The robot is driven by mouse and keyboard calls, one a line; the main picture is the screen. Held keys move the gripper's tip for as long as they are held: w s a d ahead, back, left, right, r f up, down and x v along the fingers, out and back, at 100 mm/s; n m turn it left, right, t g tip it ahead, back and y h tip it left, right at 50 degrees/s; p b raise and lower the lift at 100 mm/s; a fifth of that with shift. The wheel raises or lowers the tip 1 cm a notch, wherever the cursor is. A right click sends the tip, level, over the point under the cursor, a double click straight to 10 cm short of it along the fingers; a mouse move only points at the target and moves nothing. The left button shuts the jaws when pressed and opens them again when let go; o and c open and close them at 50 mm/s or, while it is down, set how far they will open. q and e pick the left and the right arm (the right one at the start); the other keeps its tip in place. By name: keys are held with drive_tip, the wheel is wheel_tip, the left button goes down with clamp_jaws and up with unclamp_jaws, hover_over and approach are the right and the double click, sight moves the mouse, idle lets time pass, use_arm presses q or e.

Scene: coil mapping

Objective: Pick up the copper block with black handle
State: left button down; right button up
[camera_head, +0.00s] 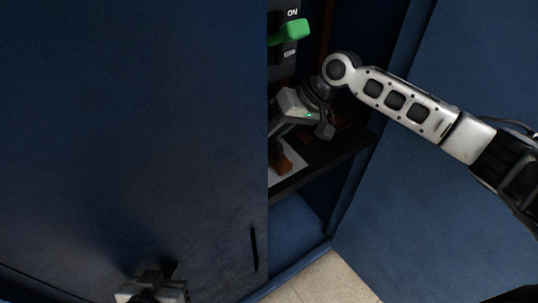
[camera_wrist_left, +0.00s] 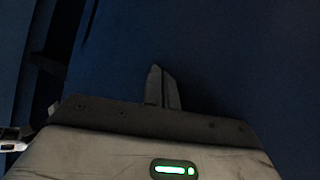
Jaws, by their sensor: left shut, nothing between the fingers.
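A brown copper-coloured block (camera_head: 280,157) shows on a pale sheet inside the blue cabinet, partly cut off by the left door. A darker reddish-brown piece lies further right on the shelf; no black handle can be made out clearly. My right gripper (camera_head: 301,123) is inside the cabinet, above the shelf and near these pieces. Its fingers are dark and partly hidden, so its opening is unclear. My left gripper (camera_head: 158,272) is low in front of the left door, away from the blocks. In the left wrist view its fingers (camera_wrist_left: 160,87) are together and empty.
The left blue door (camera_head: 130,130) covers much of the cabinet opening. The right blue door (camera_head: 450,220) stands open. A green switch handle (camera_head: 290,32) with an ON label is above the shelf (camera_head: 325,162). Pale floor (camera_head: 325,283) shows below.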

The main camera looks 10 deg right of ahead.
drive_tip(key=shift+b+x, duration=0.75)
drive_tip(key=shift+x, duration=0.4)
clamp_jaws()
drive_tip(key=shift+r, duration=0.1)
drive_tip(key=shift+r+p, duration=0.15)
drive_tip(key=shift+p, duration=0.15)
